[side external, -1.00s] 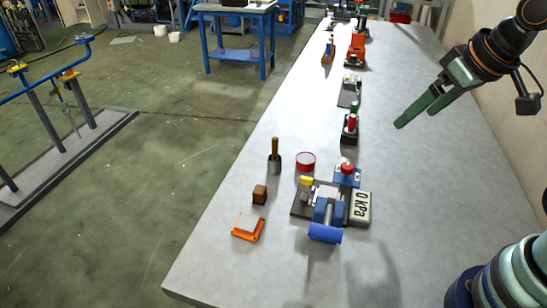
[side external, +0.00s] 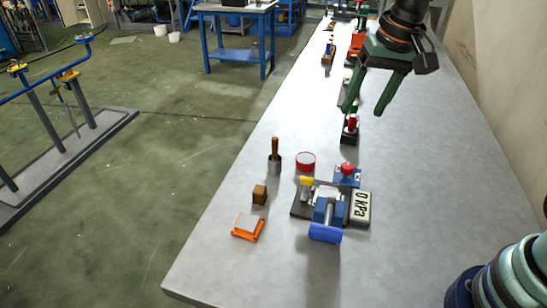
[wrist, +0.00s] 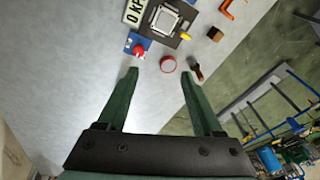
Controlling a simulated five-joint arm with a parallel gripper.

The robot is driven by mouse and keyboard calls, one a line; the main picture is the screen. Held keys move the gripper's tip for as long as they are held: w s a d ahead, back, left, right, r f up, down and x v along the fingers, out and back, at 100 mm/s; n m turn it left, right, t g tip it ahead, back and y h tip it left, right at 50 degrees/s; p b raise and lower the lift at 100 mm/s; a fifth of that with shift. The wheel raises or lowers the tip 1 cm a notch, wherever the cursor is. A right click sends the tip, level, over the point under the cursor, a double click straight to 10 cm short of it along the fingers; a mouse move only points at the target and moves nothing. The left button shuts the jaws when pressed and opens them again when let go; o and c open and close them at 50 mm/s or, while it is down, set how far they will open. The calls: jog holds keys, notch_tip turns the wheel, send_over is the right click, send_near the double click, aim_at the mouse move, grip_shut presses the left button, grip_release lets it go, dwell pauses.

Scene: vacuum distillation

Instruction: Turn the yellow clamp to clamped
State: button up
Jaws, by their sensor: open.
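The yellow clamp (side external: 307,181) is a small yellow piece at the back left of the vacuum apparatus, a dark base plate (side external: 299,211) with blue and metal parts. In the wrist view the yellow clamp (wrist: 185,36) shows at the plate's edge, beyond my fingertips. A display reading "0 kPa" (side external: 360,208) stands at the apparatus's right side. A red knob on a blue block (side external: 347,169) sits behind it. My gripper (side external: 362,110) is open and empty, above the table and farther back than the apparatus. In the wrist view my gripper (wrist: 158,72) has its fingers wide apart.
A red round dish (side external: 306,161), a dark cup with a wooden handle (side external: 275,158), a brown block (side external: 260,195) and an orange tray (side external: 249,229) stand near the apparatus. Several devices line the table's back.

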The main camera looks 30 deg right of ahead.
aim_at(307, 177)
jog(key=w+a+f+m+g, duration=0.3)
jog(key=w+a+f+m, duration=0.1)
jog(key=w+a+f, duration=0.25)
jog(key=f, duration=0.8)
jog(key=s+a+f, duration=0.1)
jog(key=f, duration=0.3)
jog(key=shift+f, duration=0.2)
grip_shut()
